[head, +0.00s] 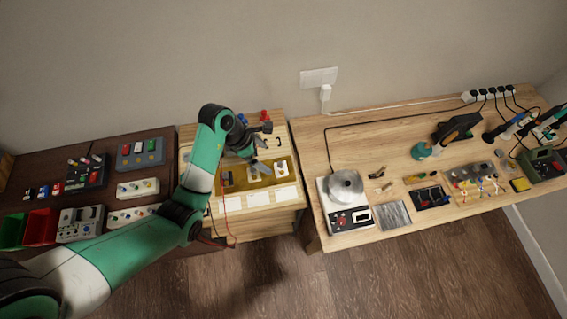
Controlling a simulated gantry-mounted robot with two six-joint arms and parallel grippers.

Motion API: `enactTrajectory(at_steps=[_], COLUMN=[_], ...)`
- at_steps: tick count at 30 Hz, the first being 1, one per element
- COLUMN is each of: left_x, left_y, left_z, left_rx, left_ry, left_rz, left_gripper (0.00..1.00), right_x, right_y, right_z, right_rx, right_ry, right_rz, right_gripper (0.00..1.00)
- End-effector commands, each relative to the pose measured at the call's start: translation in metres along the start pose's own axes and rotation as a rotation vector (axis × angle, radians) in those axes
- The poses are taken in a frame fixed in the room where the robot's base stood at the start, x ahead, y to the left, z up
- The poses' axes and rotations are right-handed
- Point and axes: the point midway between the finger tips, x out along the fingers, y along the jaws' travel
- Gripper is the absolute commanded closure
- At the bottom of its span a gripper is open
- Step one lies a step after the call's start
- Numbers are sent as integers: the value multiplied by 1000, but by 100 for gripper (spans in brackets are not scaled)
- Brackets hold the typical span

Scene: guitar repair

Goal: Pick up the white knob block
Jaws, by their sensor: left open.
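A white block with small knobs (137,188) lies on the dark table at the left. A second, longer white block with knobs (132,216) lies just in front of it. Small pale pieces (282,168) sit in a yellow tray (230,201) on the middle wooden cabinet; their shape is too small to tell. My left gripper (268,149) is open over the back of this tray, its fingers spread and nothing visible between them. It is well to the right of both white blocks. My right gripper is not in view.
A grey block with coloured buttons (141,153), a control box (80,224) and red and green bins (39,227) crowd the left table. A scale with a round metal pot (345,188) stands on the right table. Thin red wires hang at the cabinet's front.

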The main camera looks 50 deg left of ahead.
Motion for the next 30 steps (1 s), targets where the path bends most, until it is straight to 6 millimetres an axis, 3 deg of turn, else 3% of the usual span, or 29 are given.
enactTrajectory(at_steps=[10, 18, 25, 30], left_x=[57, 69, 109, 118], left_y=[0, 1, 4, 4], left_z=[-1, 1, -1, 1], left_rx=[1, 2, 3, 3], left_ry=[0, -2, -1, -3], left_rz=[-2, 1, -1, 1], left_gripper=[0, 0, 0, 0], right_x=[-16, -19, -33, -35], right_y=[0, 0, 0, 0], right_z=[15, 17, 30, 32], right_rx=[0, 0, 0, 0], right_ry=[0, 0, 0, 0], right_rz=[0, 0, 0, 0], right_gripper=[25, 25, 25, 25])
